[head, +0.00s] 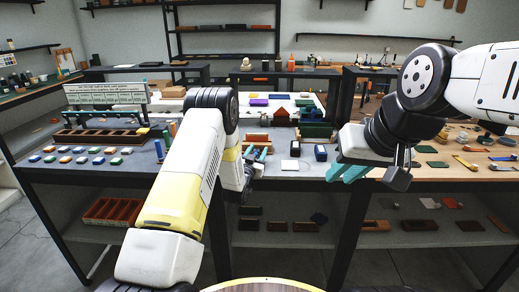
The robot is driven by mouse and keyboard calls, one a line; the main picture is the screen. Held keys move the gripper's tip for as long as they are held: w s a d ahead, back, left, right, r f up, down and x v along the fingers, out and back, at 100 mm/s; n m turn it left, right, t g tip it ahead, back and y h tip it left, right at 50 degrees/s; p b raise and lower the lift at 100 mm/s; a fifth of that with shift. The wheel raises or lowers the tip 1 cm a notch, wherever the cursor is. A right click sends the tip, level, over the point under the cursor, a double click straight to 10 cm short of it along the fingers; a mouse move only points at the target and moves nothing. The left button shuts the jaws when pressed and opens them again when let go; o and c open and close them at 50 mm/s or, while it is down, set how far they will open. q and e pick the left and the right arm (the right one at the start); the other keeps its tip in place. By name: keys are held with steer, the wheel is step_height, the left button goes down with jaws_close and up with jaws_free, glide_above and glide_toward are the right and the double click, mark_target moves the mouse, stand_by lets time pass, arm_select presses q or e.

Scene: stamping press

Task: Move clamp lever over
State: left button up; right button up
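I cannot pick out a clamp lever or a stamping press with certainty. My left gripper (256,154) has teal fingers that look apart, with nothing clear between them. It is over the middle table, in front of a wooden block (257,138). A small white and black block (295,148) and a blue block (320,153) stand to its right. A small white piece (289,165) lies in front of them. My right gripper (350,172) has teal fingers that look apart and empty, at the table's front edge, right of the blue block. My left forearm hides part of the table.
A long brown slotted tray (100,137) and several small coloured blocks (84,155) are on the left. A sign board (105,94) stands behind them. Red and green blocks (314,130) stand at the back middle. Tools and flat pieces (466,162) cover the wooden bench on the right.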

arm_select(q)
steer(key=shift+s, duration=0.1)
steer(key=v, duration=0.7)
steer(key=shift+s+a, duration=0.1)
steer(key=shift+s, duration=0.2)
